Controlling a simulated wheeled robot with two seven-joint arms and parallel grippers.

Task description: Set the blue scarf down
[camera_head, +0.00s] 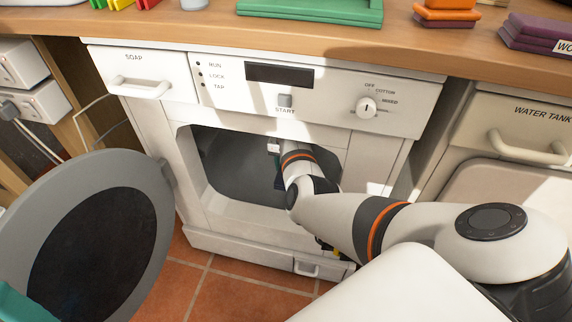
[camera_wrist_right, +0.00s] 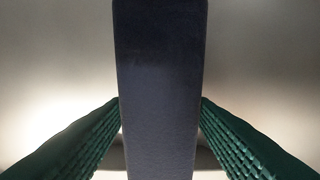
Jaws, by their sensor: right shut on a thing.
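The blue scarf (camera_wrist_right: 160,55) shows in the right wrist view as a dark blue, flat, upright strip. It runs from the top edge to the bottom of that view. My right gripper (camera_wrist_right: 160,106) is shut on it, with one green ribbed finger on each side. In the head view my right arm reaches through the round-cornered opening of the white washing machine (camera_head: 230,215). Its wrist is inside the drum (camera_head: 228,165), and the arm largely hides the gripper and scarf there. I cannot tell whether the scarf touches the drum. My left gripper is not in view.
The machine's round door (camera_head: 164,176) stands open at the left. A wooden counter (camera_head: 280,35) above carries folded green cloths (camera_head: 310,10) and purple ones (camera_head: 535,32). A teal thing (camera_head: 22,306) is cut off at the lower left. Tiled floor (camera_head: 225,290) lies below.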

